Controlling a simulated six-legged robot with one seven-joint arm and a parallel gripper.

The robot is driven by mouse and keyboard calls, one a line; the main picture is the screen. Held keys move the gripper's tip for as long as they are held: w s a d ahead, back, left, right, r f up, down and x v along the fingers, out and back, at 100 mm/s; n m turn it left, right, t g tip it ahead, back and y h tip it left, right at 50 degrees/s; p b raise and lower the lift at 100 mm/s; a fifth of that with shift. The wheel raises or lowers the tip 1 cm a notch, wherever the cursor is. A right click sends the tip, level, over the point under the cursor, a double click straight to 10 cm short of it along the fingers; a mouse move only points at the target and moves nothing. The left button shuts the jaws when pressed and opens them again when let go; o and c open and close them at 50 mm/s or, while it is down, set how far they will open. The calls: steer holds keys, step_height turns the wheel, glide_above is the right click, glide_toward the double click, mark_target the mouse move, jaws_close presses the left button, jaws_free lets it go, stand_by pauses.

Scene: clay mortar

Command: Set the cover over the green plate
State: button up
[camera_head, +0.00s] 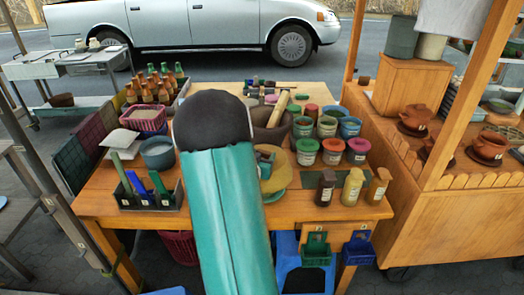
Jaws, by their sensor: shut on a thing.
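A round tan-yellow cover (281,178) is in the middle of the table, just right of my teal arm. A pale green rim, which looks like the green plate (276,197), shows under its lower edge. My gripper (265,160) shows only in part beside my forearm, at the cover's upper side, and is shut on the cover. My arm hides the left part of both cover and plate. I cannot tell whether the cover touches the plate or is held just above it.
A brown clay mortar (270,127) with a pestle (279,108) stands behind the cover. Several colored tubs (307,150) stand to the right, with spice jars (352,186) in front. A dark tray (150,195) and a grey bowl (157,152) are left of my arm.

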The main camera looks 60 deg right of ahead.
steer(key=shift+w+f, duration=0.1)
steer(key=shift+f, duration=4.15)
steer(key=o, duration=1.1)
steer(key=shift+o, duration=0.2)
steer(key=shift+a, duration=0.1)
steer(key=s+a+r, duration=0.2)
steer(key=a, duration=1.1)
steer(key=shift+a, duration=0.2)
